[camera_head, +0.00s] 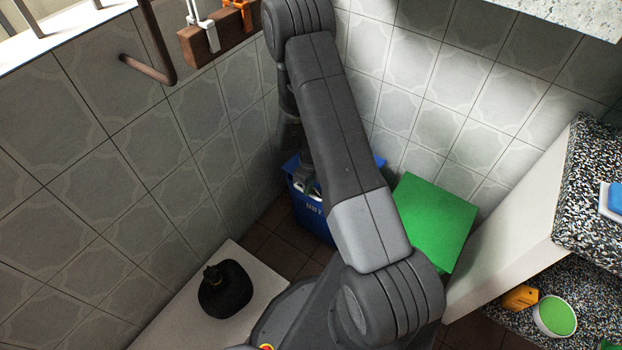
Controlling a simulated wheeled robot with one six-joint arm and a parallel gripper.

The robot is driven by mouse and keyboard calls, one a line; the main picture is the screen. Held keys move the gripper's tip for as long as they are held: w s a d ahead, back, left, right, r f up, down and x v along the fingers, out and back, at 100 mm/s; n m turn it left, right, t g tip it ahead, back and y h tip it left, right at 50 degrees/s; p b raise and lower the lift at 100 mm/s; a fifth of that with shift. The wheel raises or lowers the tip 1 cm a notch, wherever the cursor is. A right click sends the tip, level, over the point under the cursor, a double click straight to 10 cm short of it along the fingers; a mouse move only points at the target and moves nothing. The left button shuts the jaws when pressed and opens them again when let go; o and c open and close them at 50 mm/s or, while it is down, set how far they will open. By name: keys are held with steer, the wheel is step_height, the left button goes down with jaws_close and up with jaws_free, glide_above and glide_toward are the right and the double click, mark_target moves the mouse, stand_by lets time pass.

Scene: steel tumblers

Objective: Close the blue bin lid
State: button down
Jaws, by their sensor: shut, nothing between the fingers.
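The blue bin (312,222) stands on the floor in the corner, with white lettering on its front. My arm covers its right side. Blue pieces of its lid (379,161) show on both sides of my arm, above the bin; the lid appears raised, but its angle is hidden. My gripper (311,186) is at the top of the bin, close to the lid's left part, mostly hidden behind my arm. It is shut with nothing in it. I cannot tell whether it touches the lid.
A green bin lid (437,215) lies right of my arm. A white ledge (180,315) with a black bottle (224,290) is at lower left. A speckled counter (590,200) is at right. Tiled walls close in the corner; a wooden hook rack (215,38) hangs at upper left.

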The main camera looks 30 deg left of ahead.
step_height(320, 180, down, 5)
steer(key=b, duration=0.1)
step_height(320, 180, up, 14)
steer(key=p, duration=0.3)
steer(key=shift+w, duration=0.45)
steer(key=shift+d+f, duration=0.1)
steer(key=shift+f, duration=0.05)
steer(key=f, duration=0.3)
steer(key=f+b, duration=0.1)
steer(key=f, duration=0.2)
steer(key=s+f, duration=0.1)
steer(key=f, duration=0.2)
steer(key=shift+s+f, duration=0.1)
steer(key=shift+f, duration=0.2)
steer(key=shift+w+r, duration=0.2)
steer(key=shift+r, duration=0.35)
